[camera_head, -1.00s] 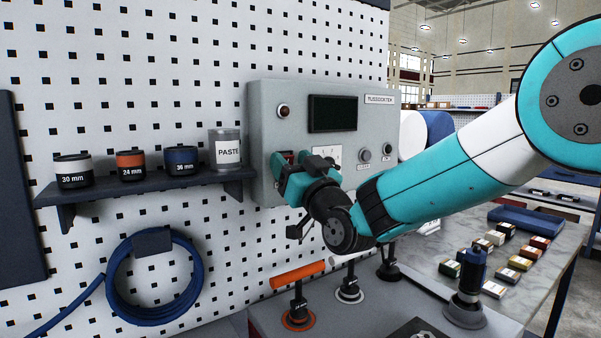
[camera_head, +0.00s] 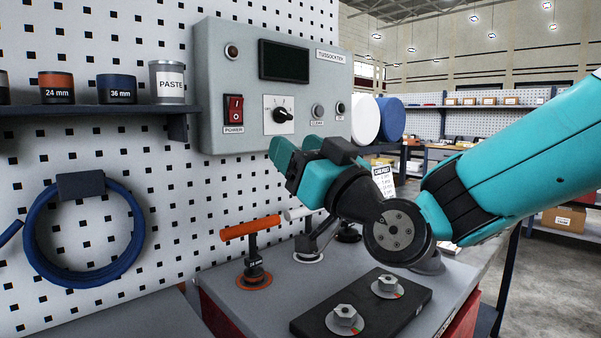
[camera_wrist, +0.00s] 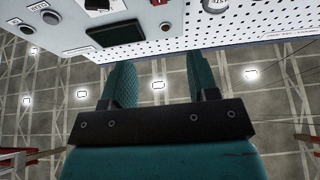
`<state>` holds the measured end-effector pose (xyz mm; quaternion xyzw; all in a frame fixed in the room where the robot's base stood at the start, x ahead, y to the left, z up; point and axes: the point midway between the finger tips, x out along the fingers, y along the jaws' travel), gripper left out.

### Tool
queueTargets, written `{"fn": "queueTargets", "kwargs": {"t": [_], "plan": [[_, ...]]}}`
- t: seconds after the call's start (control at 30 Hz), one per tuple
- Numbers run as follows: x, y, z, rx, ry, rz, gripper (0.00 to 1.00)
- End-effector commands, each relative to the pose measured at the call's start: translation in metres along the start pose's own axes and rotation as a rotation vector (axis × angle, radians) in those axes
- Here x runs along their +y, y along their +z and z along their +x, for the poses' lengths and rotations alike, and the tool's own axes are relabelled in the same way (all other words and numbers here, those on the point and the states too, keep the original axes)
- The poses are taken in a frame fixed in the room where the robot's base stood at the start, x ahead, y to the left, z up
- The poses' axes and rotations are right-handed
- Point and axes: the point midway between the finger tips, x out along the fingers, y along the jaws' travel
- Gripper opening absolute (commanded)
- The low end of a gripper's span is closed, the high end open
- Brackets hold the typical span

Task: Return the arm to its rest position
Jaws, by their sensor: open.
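My gripper (camera_head: 283,160) is teal and black and hangs in front of the lower edge of the grey control box (camera_head: 215,80) in the head view. Its two teal fingers are apart with nothing between them, as the wrist view (camera_wrist: 157,85) shows. My arm reaches in from the right, bent at the wrist. The control box carries a red power switch (camera_head: 233,108), a rotary knob (camera_head: 283,114), a dark screen and small buttons. The wrist view looks upward past the fingers to the ceiling lights, with the box (camera_wrist: 75,65) at upper left.
Below my gripper, a grey cart top (camera_head: 330,275) holds an orange-handled tool (camera_head: 250,229), other upright tools and a black plate (camera_head: 405,310) with two hex nuts. A shelf (camera_head: 110,110) with labelled jars and a blue hose coil (camera_head: 135,235) are at left. Floor shows at right.

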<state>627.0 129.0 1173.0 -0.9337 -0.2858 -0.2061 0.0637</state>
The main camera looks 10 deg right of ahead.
Motion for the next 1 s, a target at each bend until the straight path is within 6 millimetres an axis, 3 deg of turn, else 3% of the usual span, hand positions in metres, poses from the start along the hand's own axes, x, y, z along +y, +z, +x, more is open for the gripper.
{"fn": "queueTargets", "kwargs": {"t": [0.4,0.57,0.67,0.77,0.9,1.0], "plan": [[-0.001,0.0,-0.004,-0.006,-0.003,0.001,0.54],[-0.013,0.015,-0.013,-0.14,-0.071,0.023,0.54],[-0.028,0.038,-0.032,-0.335,-0.151,0.058,0.54],[-0.043,0.064,-0.066,-0.581,-0.223,0.1,0.54],[-0.056,0.093,-0.128,-0.941,-0.275,0.16,0.54],[-0.059,0.104,-0.175,-1.174,-0.281,0.196,0.54]]}}
